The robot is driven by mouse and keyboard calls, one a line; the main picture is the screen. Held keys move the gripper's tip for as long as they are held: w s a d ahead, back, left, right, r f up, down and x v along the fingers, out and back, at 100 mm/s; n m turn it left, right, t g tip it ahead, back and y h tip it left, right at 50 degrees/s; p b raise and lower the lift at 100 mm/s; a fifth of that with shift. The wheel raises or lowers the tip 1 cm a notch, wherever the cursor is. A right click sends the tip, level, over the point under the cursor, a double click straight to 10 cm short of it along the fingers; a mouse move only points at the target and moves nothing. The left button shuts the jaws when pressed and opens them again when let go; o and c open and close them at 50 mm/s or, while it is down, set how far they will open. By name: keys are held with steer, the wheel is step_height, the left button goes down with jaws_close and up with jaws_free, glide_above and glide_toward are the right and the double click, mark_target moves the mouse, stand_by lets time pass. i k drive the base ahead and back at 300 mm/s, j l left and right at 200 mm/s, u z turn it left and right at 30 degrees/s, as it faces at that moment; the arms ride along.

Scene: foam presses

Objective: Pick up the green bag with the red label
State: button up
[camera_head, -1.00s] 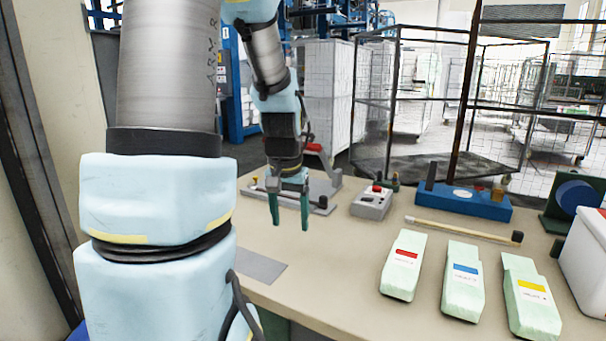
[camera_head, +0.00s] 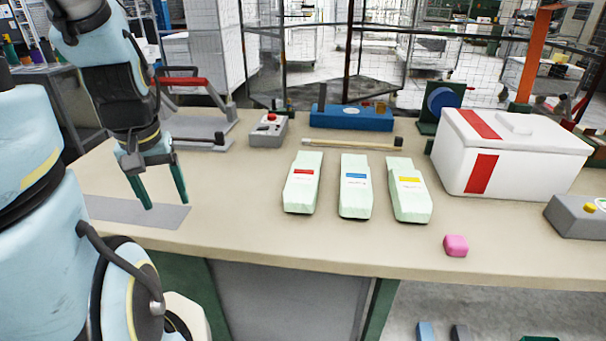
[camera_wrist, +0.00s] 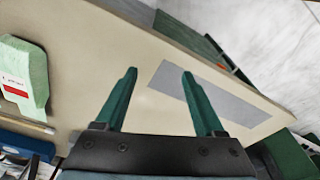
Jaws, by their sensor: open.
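The green bag with the red label (camera_head: 301,184) lies on the table, leftmost of three pale green bags in the head view. In the wrist view it shows at the left edge (camera_wrist: 24,72), partly cut off, its red label in sight. My gripper (camera_head: 164,207) is open and empty, above the table over the grey mat, to the left of the bag and apart from it. In the wrist view its two green fingers (camera_wrist: 158,80) stand wide apart with nothing between them.
A blue-label bag (camera_head: 355,187) and a yellow-label bag (camera_head: 408,190) lie to the right. Behind are a wooden stick (camera_head: 340,144), a grey button box (camera_head: 268,131) and a blue device (camera_head: 351,118). A white box (camera_head: 510,150) and pink block (camera_head: 456,245) are further right. The grey mat (camera_head: 110,209) is flat.

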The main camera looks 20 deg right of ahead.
mark_target(300, 191)
steer(key=u, duration=0.4)
steer(key=k+l+u, duration=0.15)
steer(key=k+u, duration=0.15)
steer(key=u, duration=0.15)
steer(key=k+u, duration=0.3)
steer(key=u, duration=0.2)
steer(key=k+u, duration=0.1)
steer(key=k, duration=0.4)
steer(key=k+j+u, duration=0.1)
steer(key=k, duration=0.35)
